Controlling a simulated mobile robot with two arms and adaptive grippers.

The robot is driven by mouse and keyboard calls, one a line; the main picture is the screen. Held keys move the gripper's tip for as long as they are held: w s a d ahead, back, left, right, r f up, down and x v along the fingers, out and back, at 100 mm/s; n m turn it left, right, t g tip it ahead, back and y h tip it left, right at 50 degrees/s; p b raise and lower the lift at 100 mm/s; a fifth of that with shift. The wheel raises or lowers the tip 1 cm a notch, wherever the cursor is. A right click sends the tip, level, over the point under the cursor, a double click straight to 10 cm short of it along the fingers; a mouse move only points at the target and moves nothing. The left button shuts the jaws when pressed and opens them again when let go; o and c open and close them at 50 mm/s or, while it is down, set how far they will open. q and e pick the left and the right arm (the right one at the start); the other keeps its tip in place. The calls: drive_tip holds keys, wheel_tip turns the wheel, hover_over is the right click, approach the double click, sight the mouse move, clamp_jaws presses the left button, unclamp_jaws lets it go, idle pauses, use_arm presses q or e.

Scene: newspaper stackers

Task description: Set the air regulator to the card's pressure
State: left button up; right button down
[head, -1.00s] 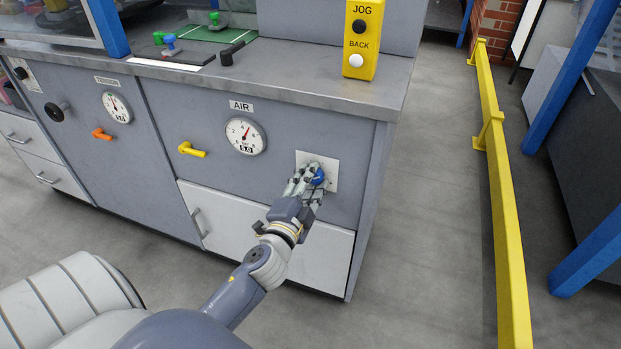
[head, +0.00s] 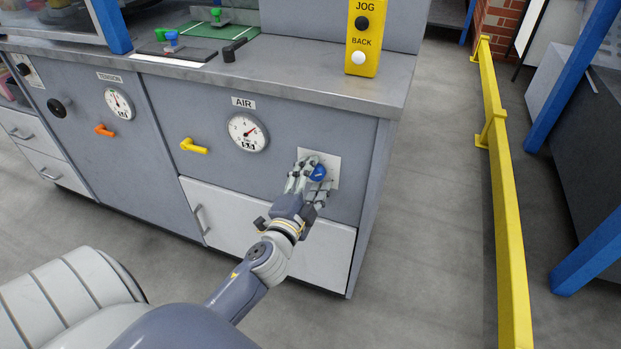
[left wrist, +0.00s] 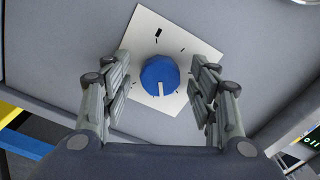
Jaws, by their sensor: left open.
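The air regulator's blue knob (head: 318,173) sits on a white plate (head: 331,158) on the cabinet front. The left wrist view shows the knob (left wrist: 160,75) with a white pointer line and dark marks around it on the plate. My left gripper (head: 308,168) is open at the knob; in the wrist view its fingers (left wrist: 162,95) stand on both sides with gaps. I cannot identify the pressure card. My right gripper is not in view.
A yellow lever (head: 194,146) is left of the gauge, and an orange lever (head: 105,130) is under the TENSION gauge (head: 119,104). A yellow JOG/BACK box (head: 363,40) stands on the worktop. A yellow rail (head: 496,150) runs along the right; floor between is clear.

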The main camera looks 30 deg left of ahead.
use_arm(q)
drive_tip(key=v, duration=1.2)
idle(0.4)
